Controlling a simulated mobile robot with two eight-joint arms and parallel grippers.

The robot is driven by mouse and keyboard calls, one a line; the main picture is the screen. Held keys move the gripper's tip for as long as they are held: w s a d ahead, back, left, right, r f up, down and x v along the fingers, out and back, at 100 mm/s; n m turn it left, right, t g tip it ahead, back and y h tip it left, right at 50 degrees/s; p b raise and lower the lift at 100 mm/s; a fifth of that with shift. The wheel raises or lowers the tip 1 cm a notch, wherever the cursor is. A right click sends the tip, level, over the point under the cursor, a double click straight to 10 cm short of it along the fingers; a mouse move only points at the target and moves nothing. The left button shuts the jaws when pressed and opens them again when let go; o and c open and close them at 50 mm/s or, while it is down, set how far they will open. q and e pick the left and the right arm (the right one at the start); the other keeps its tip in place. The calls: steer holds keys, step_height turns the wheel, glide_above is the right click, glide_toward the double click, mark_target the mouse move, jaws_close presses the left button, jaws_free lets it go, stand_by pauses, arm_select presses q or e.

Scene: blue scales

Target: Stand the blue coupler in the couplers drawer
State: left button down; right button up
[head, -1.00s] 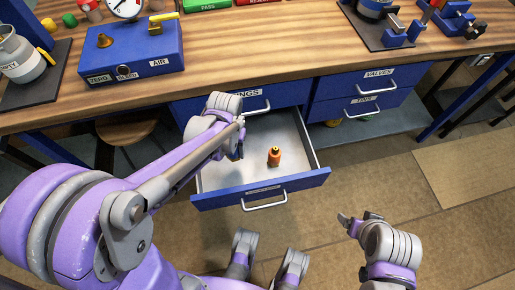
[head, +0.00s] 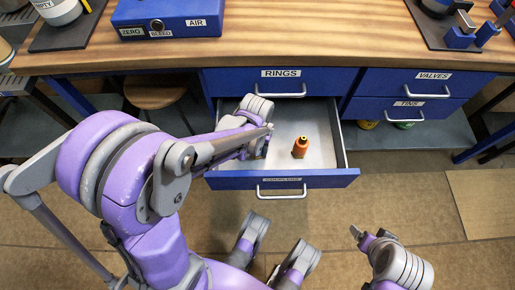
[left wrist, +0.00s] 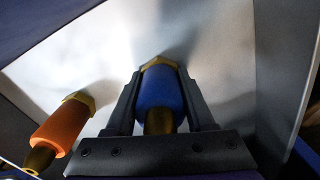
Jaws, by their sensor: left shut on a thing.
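The couplers drawer (head: 327,179) is pulled open under the bench, and its front label is hard to read. An orange coupler (head: 300,147) stands upright on its floor; it also shows in the left wrist view (left wrist: 60,130). My left gripper (left wrist: 158,85) is shut on the blue coupler (left wrist: 161,88), with a jaw on each side. The coupler's brass hex end points at the drawer floor; I cannot tell if it touches. In the head view my left arm hides the blue coupler. My right gripper (head: 362,236) is in front of the drawer, low and right; its jaw gap is unclear.
Shut drawers labelled rings (head: 282,84), valves (head: 420,85) and tins (head: 400,109) surround the open drawer. The wooden bench top (head: 300,40) overhangs the drawer's back. A blue air box (head: 168,18) stands on it. A stool (head: 153,98) is under the bench at left.

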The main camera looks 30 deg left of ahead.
arm_select(q)
steer(key=shift+r, duration=0.1)
steer(key=c, duration=0.7)
jaws_free()
steer(key=shift+f, duration=0.25)
steer(key=o, duration=0.4)
steer(key=shift+o, duration=0.2)
steer(key=shift+r, duration=0.1)
